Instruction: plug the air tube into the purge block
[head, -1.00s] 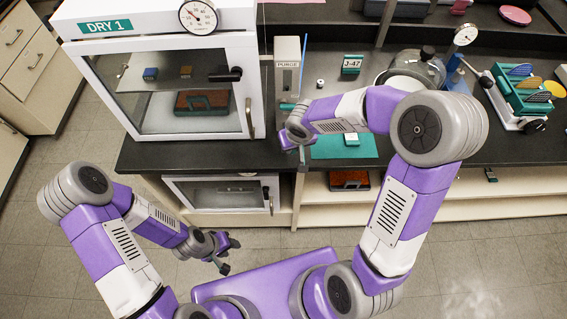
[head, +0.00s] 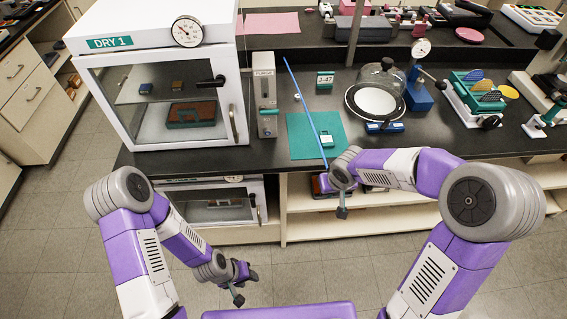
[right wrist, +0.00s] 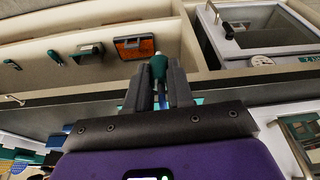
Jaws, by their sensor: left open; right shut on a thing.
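The purge block (head: 265,92) is a grey upright block labelled PURGE, on the bench beside the white dry cabinet. The air tube (head: 304,107) is a long thin blue line, slanting in the head view from behind the block down to my right gripper (head: 324,184). That gripper is at the bench's front edge, right of the block and apart from it. In the right wrist view, the right gripper (right wrist: 157,88) is shut on the tube's teal end piece (right wrist: 159,67), which has a pale tip. My left gripper (head: 241,282) is open and empty, low in front of the bench.
The dry cabinet (head: 160,95) stands left of the block. A J-47 tag (head: 325,79), a bell jar (head: 381,84) and a rack of coloured discs (head: 470,94) stand farther right.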

